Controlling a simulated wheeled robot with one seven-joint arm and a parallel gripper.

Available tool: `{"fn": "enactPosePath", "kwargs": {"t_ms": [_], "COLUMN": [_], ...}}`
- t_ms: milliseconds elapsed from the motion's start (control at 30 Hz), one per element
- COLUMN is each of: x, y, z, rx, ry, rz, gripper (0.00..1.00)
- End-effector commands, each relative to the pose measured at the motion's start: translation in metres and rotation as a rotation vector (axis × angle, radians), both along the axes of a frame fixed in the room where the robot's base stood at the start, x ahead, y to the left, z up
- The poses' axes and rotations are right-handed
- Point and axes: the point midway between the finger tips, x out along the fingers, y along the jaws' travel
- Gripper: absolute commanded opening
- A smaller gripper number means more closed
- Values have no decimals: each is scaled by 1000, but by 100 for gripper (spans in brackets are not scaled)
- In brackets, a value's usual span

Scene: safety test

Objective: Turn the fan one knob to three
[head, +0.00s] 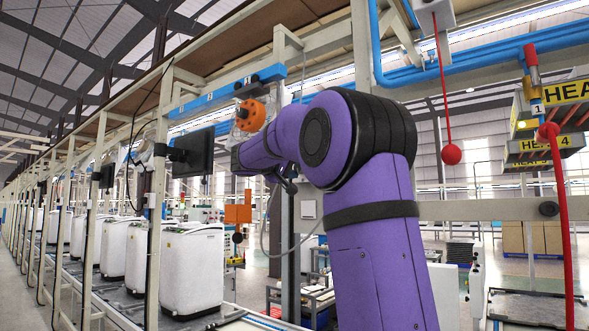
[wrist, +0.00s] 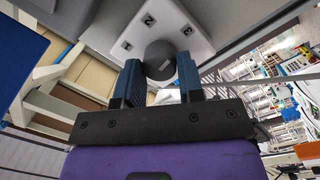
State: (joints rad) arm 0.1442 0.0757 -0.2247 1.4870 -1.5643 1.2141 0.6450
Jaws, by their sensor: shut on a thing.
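In the wrist view, a round dark grey knob (wrist: 158,50) sits on a pale square plate (wrist: 196,46). My gripper (wrist: 159,68) has its two blue-lined fingers on either side of the knob and is shut on it. A small light mark shows on the knob face. In the head view, my purple arm fills the middle and I cannot make out the knob or the fingertips.
In the head view, a dark monitor (head: 193,152) hangs left of my arm and an orange part (head: 250,115) sits above it. Red balls on cords (head: 451,154) hang at the right. White machines (head: 192,268) line the left.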

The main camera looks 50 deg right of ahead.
Motion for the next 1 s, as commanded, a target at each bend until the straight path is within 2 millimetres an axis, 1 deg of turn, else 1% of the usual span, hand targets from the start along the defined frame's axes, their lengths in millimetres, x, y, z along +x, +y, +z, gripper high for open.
{"fn": "enactPosePath", "kwargs": {"t_ms": [100,333,867,900,967,1000], "x": [0,0,0,0,0,0], "y": [0,0,0,0,0,0], "z": [-1,-1,-1,-1,-1,-1], "rx": [8,13,16,15,14,14], "ry": [-58,-130,-151,-151,-151,-151], "rz": [0,-1,-1,-2,-1,-1], "gripper": [11,11,11,42,56,60]}}
